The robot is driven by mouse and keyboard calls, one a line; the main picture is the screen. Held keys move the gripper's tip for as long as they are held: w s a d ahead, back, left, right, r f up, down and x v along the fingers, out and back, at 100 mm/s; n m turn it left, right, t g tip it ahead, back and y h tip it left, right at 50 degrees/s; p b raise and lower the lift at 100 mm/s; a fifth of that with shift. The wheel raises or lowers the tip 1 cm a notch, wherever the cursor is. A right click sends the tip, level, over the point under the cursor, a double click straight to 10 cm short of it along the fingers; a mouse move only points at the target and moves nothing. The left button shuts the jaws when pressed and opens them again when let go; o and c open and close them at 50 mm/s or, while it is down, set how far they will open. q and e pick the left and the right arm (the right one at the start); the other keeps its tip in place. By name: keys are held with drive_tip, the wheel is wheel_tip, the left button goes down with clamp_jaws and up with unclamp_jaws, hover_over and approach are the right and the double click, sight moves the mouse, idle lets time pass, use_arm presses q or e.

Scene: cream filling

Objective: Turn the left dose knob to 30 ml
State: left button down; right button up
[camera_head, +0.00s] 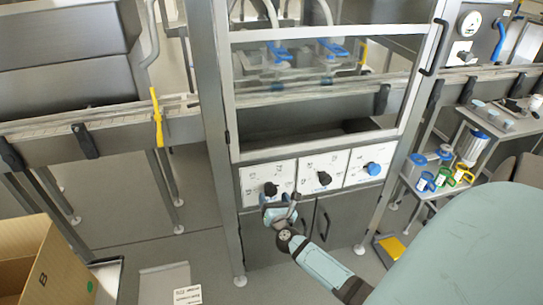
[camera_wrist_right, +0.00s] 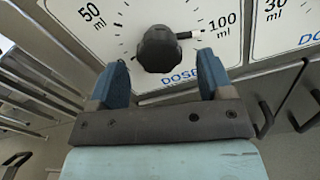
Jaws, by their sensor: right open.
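The left dose knob (camera_head: 270,189) is a black knob on a white dial plate, leftmost of three plates in a row on the machine front. In the right wrist view the knob (camera_wrist_right: 158,48) has its pointer toward the right, near the 100 ml mark (camera_wrist_right: 222,25). The 50 ml mark (camera_wrist_right: 92,15) is at upper left. My right gripper (camera_head: 279,203) is just in front of this plate. In the wrist view it (camera_wrist_right: 163,66) is open, its blue fingers left and right of the knob's lower part; contact cannot be told. My left gripper is out of view.
A middle plate with a black knob (camera_head: 324,178) and a right plate with a blue knob (camera_head: 373,169) sit beside it. Cabinet doors with handles (camera_head: 325,222) are below. A glazed frame (camera_head: 330,90) is above. A cardboard box (camera_head: 40,255) stands at lower left.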

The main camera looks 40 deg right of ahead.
drive_tip(key=shift+x, duration=1.05)
drive_tip(key=shift+w+d, duration=0.15)
drive_tip(key=shift+w, duration=0.15)
drive_tip(key=c, duration=0.9)
